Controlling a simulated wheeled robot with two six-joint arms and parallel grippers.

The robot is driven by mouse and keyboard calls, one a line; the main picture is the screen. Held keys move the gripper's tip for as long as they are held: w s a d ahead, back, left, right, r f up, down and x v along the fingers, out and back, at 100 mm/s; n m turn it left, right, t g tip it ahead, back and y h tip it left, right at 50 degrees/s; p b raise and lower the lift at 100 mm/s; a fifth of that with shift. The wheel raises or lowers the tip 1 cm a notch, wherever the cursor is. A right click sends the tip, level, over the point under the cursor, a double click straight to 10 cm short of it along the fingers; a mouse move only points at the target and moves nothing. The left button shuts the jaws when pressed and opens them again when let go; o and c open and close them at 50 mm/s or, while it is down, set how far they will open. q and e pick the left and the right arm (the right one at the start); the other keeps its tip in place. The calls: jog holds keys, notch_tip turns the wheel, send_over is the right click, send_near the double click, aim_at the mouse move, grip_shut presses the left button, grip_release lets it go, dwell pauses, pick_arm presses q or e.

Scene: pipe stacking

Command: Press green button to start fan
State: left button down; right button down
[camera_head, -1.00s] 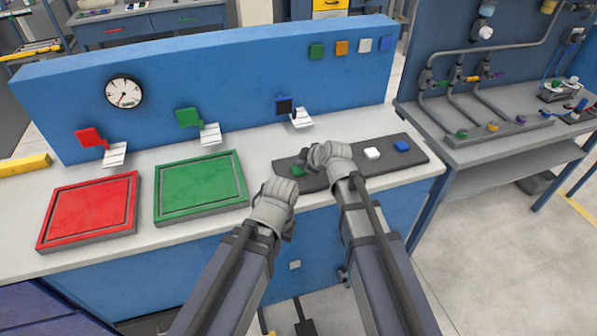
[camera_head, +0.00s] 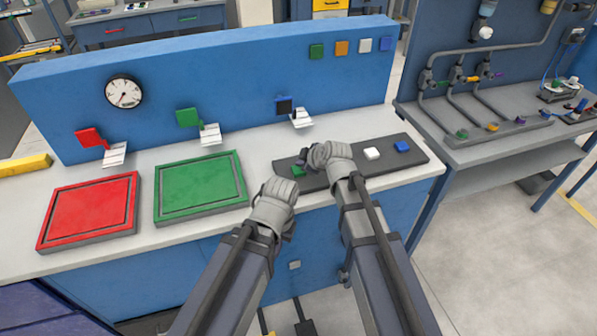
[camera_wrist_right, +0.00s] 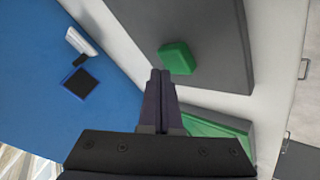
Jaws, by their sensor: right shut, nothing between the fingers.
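The green button (camera_head: 298,170) sits on a dark grey strip (camera_head: 345,178) on the light worktop, partly covered by my right gripper. My right gripper (camera_head: 304,158) is shut and empty over the strip, close to the button. In the right wrist view the green button (camera_wrist_right: 177,58) shows as a raised block on the strip, just beyond the closed fingertips (camera_wrist_right: 160,74). I cannot tell whether they touch it. I cannot make out a fan.
A white button (camera_head: 372,153) and a blue button (camera_head: 402,146) are further right on the strip. A green tray (camera_head: 158,197) and a red tray (camera_head: 50,228) lie to the left. A blue panel (camera_head: 240,80) with a gauge (camera_head: 124,92) stands behind.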

jog(key=shift+f, duration=0.1)
dwell(0.3)
jog(key=shift+f+b, duration=0.35)
jog(key=shift+b, duration=0.1)
jog(key=shift+f, duration=0.2)
dwell(0.4)
jog(key=shift+r, duration=0.1)
jog(key=shift+r+p, duration=0.45)
jog(key=shift+r, duration=0.15)
notch_tip(320, 180, up, 6)
jog(key=p, duration=0.6)
